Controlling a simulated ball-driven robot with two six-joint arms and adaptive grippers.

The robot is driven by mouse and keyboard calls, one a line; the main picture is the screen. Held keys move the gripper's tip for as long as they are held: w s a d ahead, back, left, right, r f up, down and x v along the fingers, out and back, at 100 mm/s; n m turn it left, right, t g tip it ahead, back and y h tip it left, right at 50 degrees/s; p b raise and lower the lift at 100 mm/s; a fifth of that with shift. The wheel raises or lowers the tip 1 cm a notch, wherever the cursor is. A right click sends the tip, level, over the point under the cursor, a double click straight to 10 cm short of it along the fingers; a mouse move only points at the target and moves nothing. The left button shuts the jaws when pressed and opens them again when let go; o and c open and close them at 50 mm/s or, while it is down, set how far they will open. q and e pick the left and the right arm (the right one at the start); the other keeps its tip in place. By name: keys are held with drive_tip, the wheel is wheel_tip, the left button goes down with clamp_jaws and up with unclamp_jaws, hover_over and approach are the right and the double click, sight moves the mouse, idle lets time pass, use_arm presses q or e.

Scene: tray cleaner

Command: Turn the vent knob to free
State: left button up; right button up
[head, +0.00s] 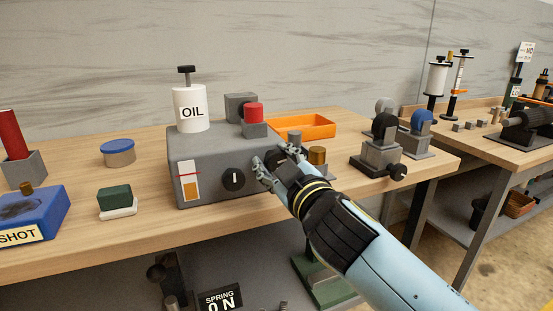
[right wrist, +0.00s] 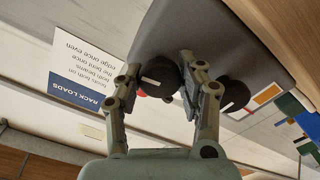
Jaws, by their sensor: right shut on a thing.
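A grey box (head: 205,150) stands on the wooden bench with dark round knobs on its front. The left knob (head: 233,179) has a white mark that looks upright, and it also shows in the right wrist view (right wrist: 235,94). My right gripper (head: 270,170) is at the right part of the front. In the right wrist view my right gripper (right wrist: 199,88) is shut on the other dark knob (right wrist: 160,76), which has a short white mark. No label tells me which knob is the vent knob. My left gripper is not in view.
A white OIL bottle (head: 190,112) and a red-topped block (head: 254,120) stand on or behind the box. An orange tray (head: 305,126) and a brass cylinder (head: 317,155) lie to the right. A green-topped block (head: 115,200) is left.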

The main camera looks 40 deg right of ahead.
drive_tip(key=n+p, duration=0.1)
drive_tip(key=n, duration=0.3)
drive_tip(key=shift+n, duration=0.3)
drive_tip(key=n+p, duration=0.1)
drive_tip(key=n, duration=0.2)
drive_tip(key=shift+n, duration=0.3)
drive_tip(key=n+p, duration=0.1)
drive_tip(key=n, duration=0.3)
drive_tip(key=shift+f+n+p, duration=0.15)
drive_tip(key=shift+n+p, duration=0.4)
drive_tip(key=shift+n, duration=1.65)
drive_tip(key=o, duration=1.2)
drive_tip(key=v, duration=1.2)
